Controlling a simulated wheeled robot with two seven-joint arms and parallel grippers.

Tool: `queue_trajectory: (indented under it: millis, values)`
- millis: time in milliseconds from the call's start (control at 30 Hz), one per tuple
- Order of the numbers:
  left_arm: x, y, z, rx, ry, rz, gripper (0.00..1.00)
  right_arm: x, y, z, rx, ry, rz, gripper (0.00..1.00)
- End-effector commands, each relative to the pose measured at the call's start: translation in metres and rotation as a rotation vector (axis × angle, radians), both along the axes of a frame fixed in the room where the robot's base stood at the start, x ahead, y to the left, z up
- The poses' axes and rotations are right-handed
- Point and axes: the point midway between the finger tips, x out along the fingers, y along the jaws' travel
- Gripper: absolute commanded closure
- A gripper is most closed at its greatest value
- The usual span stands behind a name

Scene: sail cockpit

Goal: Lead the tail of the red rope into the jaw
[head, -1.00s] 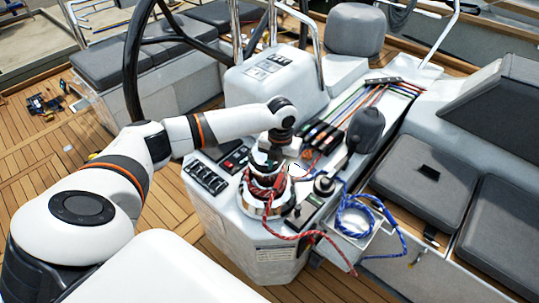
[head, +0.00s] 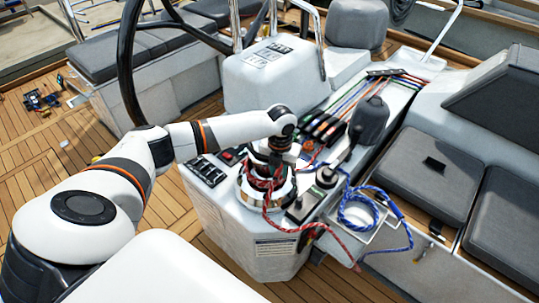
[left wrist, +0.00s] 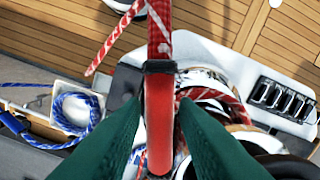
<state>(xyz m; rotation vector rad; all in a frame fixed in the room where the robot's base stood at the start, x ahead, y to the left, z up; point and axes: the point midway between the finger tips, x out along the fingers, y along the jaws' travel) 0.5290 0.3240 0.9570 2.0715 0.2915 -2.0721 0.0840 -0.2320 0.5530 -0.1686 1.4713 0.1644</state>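The red rope (head: 272,222) with white flecks runs from the chrome winch (head: 267,198) down to the right across the console. In the left wrist view a length of the red rope (left wrist: 158,120) with a black band stands between my green fingertips, close to the camera. My left gripper (head: 271,168) is directly above the winch. It appears shut on the rope, though thin gaps show beside it. Red turns lie around the winch (left wrist: 215,100) behind the fingers. The jaw on top of the winch is mostly hidden by my gripper. My right gripper is out of view.
A blue rope coil (head: 362,212) lies in a white tray right of the winch. A switch panel (head: 208,172) is to the left. A row of clutches (head: 322,127) with coloured lines and a dark grey cover (head: 370,118) stand behind.

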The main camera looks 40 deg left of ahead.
Motion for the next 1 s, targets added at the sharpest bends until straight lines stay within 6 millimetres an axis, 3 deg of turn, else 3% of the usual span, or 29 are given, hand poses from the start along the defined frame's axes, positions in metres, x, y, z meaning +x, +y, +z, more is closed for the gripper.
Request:
queue_trajectory:
  millis: [33, 167, 467, 767, 800, 933, 1000]
  values:
    - [0.0, 0.0, 0.0, 0.0, 0.0, 0.0, 0.81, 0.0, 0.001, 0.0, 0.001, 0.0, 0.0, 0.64]
    - [0.0, 0.0, 0.0, 0.0, 0.0, 0.0, 1.0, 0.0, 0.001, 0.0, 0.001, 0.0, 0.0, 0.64]
    - [0.0, 0.0, 0.001, 0.0, -0.001, -0.004, 1.0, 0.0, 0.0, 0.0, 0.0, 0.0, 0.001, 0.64]
    - [-0.018, 0.016, 0.002, 0.001, -0.001, -0.207, 1.0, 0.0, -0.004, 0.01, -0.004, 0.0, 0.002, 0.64]
    - [-0.018, 0.015, 0.001, 0.0, -0.002, -0.217, 0.83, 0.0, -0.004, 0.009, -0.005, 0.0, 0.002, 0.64]
    - [-0.018, 0.015, 0.0, 0.0, -0.002, -0.213, 0.62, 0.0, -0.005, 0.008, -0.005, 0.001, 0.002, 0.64]
    - [-0.018, 0.015, 0.0, 0.0, -0.001, -0.213, 0.59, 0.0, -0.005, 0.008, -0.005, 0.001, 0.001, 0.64]
